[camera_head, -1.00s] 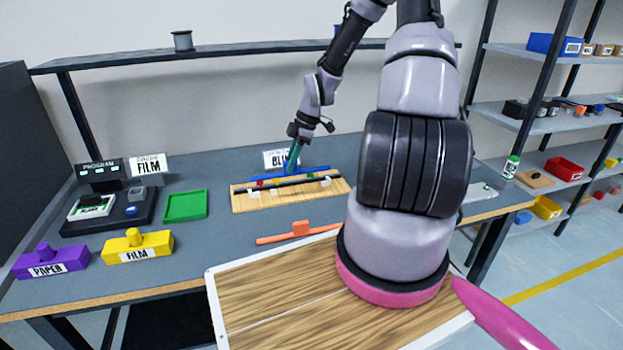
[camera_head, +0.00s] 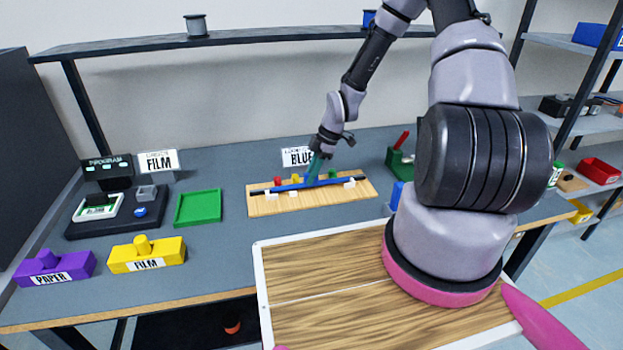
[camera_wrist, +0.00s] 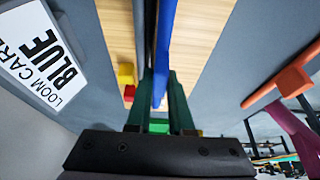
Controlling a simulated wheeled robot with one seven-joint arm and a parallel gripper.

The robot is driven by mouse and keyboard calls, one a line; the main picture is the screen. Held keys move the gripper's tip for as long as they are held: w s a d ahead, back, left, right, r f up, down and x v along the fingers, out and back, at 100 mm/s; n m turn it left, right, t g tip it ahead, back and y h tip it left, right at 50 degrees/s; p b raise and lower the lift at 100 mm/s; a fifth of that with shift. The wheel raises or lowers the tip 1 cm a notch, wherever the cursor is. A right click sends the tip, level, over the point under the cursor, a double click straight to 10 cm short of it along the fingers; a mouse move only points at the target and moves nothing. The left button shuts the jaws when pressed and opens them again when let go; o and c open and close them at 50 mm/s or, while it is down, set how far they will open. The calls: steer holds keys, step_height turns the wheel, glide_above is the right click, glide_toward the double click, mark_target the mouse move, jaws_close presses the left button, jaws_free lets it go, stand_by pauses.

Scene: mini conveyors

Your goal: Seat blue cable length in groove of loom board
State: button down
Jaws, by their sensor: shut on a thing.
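The wooden loom board (camera_head: 262,207) lies on the bench with a long black strip (camera_head: 258,192) along it and white clips (camera_head: 349,182). The blue cable length (camera_head: 290,187) lies along the strip, very low over the board. My gripper (camera_head: 313,178) is shut on the blue cable near its middle, pointing down from behind the board. In the wrist view the blue cable (camera_wrist: 165,45) runs between the green fingers, beside the dark strip (camera_wrist: 140,40). Whether the cable is inside the groove I cannot tell.
Red (camera_head: 278,181), yellow (camera_head: 295,179) and green blocks stand at the board's back. A BLUE card (camera_head: 298,157) stands behind. A green tray (camera_head: 198,208) lies left. An orange bar (camera_wrist: 283,82) shows in the wrist view. My wood-topped deck (camera_head: 330,300) is in front.

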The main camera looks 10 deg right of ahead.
steer(key=shift+f, duration=0.7)
steer(key=shift+f, duration=0.1)
steer(key=c, duration=0.8)
jaws_free()
